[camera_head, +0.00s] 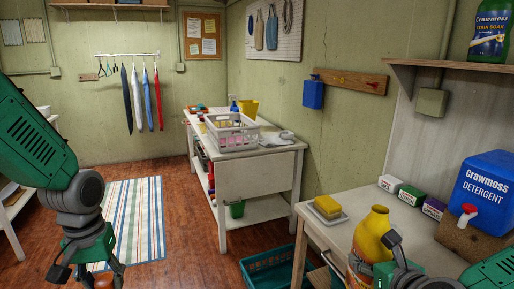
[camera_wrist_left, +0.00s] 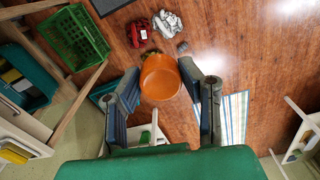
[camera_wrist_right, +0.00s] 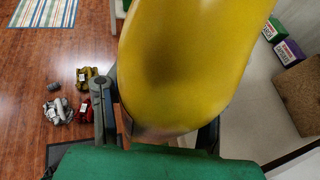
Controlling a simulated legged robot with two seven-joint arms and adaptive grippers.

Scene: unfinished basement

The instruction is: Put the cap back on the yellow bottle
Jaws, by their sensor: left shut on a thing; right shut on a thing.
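The yellow bottle (camera_head: 371,232) is at the near end of the right-hand table, slightly tilted, with no cap visible on its neck. My right gripper (camera_head: 372,268) is shut around its lower body; the bottle also fills the middle of the right wrist view (camera_wrist_right: 190,60). My left gripper (camera_head: 98,268) is shut on the orange cap (camera_wrist_left: 160,78), holding it over the floor at the lower left. In the head view only a bit of the cap (camera_head: 103,283) shows at the lower edge. Cap and bottle are far apart. The bottle's base is hidden in the head view.
The table (camera_head: 335,232) also holds a yellow sponge on a dish (camera_head: 328,207), several small boxes (camera_head: 411,194) and a blue detergent jug (camera_head: 486,190) on a brown block. A teal crate (camera_head: 262,268) is on the floor beside it. The floor between my arms is mostly clear.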

